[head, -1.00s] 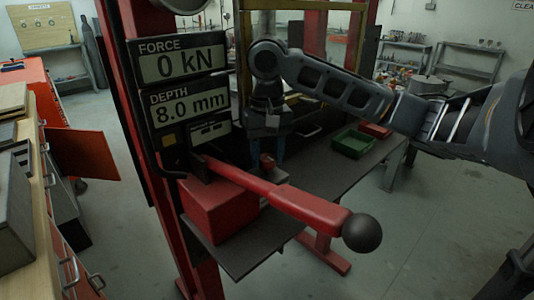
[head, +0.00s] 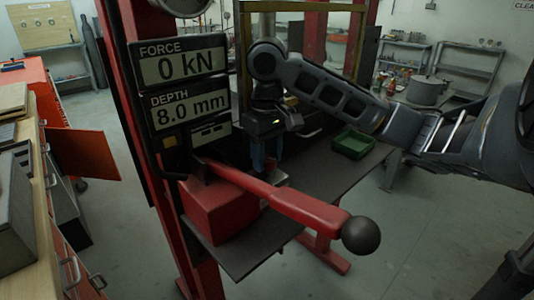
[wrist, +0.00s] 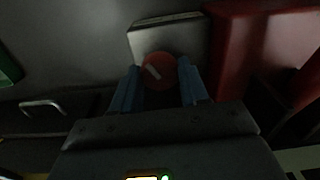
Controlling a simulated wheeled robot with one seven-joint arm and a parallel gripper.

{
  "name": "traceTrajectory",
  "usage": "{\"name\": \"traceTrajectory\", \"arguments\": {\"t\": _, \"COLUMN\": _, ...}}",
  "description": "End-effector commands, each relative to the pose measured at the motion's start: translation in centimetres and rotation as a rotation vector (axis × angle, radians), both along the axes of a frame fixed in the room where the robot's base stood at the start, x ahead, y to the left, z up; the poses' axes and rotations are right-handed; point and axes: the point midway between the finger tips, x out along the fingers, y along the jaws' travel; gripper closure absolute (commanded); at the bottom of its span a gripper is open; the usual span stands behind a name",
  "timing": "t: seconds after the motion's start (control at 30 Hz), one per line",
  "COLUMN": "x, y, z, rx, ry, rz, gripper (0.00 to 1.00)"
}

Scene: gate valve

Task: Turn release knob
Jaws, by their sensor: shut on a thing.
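The release knob (wrist: 157,70) is a round red knob with a short white mark, seen in the wrist view. The mark slants from upper left to lower right. My gripper (wrist: 160,76) has its two blue fingers on either side of the knob and is shut on it. In the head view my gripper (head: 267,163) points down behind the red lever, and its fingers hide the knob. A grey plate (wrist: 185,38) shows beyond the knob in the wrist view.
A red lever (head: 290,200) with a black ball end (head: 361,235) crosses in front of my gripper. A red block (head: 215,212) is at its left end. Displays read FORCE 0 kN (head: 180,62) and DEPTH 8.0 mm (head: 188,108). A green tray (head: 353,144) lies to the right.

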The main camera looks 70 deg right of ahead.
Motion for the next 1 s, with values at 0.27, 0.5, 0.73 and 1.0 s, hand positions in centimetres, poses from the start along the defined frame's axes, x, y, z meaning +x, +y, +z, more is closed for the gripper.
{"name": "traceTrajectory", "arguments": {"t": 0.27, "x": 0.01, "y": 0.03, "z": 0.02, "rx": 0.001, "ry": 0.000, "rz": 0.260, "gripper": 0.86}}
{"name": "traceTrajectory", "arguments": {"t": 0.5, "x": 0.03, "y": 0.03, "z": -0.02, "rx": 0.001, "ry": -0.001, "rz": 0.460, "gripper": 0.86}}
{"name": "traceTrajectory", "arguments": {"t": 0.73, "x": 0.02, "y": 0.05, "z": -0.02, "rx": 0.001, "ry": -0.001, "rz": 0.596, "gripper": 0.86}}
{"name": "traceTrajectory", "arguments": {"t": 1.0, "x": 0.03, "y": 0.06, "z": 0.00, "rx": 0.001, "ry": -0.001, "rz": 0.675, "gripper": 0.86}}
